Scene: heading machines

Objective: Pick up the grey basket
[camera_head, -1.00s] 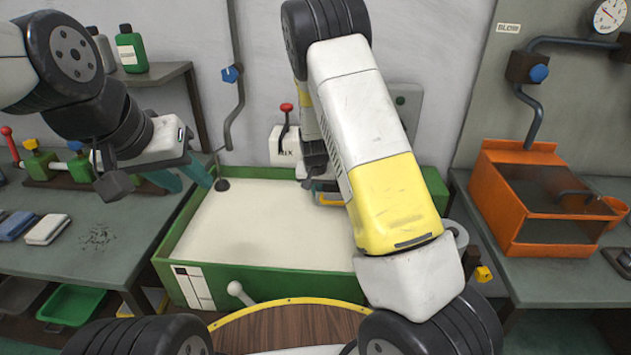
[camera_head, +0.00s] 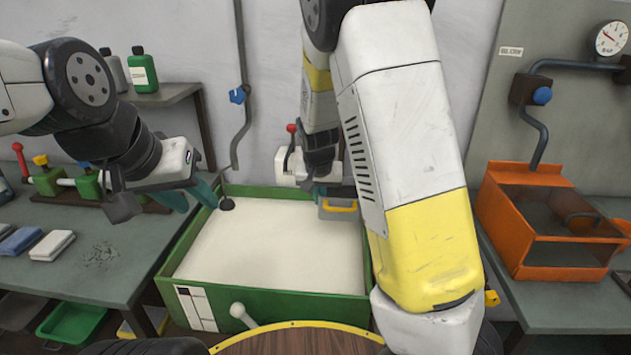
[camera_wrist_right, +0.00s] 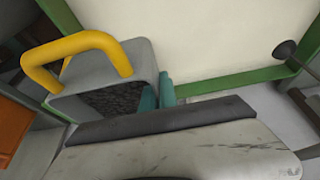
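The grey basket (camera_head: 336,213) with a yellow handle is at the right part of the green-rimmed tank in the head view, partly hidden by my right arm. In the right wrist view the basket (camera_wrist_right: 92,97) shows its dark inside and its thick yellow handle. My right gripper (camera_wrist_right: 157,92) has its teal fingertips close together at the basket's near side wall; whether they grip the wall I cannot tell. In the head view its fingers are mostly hidden. My left gripper (camera_head: 190,196) is open and empty, near the tank's left rim.
The green tank (camera_head: 265,307) with a pale surface stands in the middle, a lever on its front. An orange box (camera_head: 560,262) stands on the right bench. Bottles (camera_head: 143,72) stand on the left shelf. The left bench (camera_head: 110,255) holds small blocks and green fittings.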

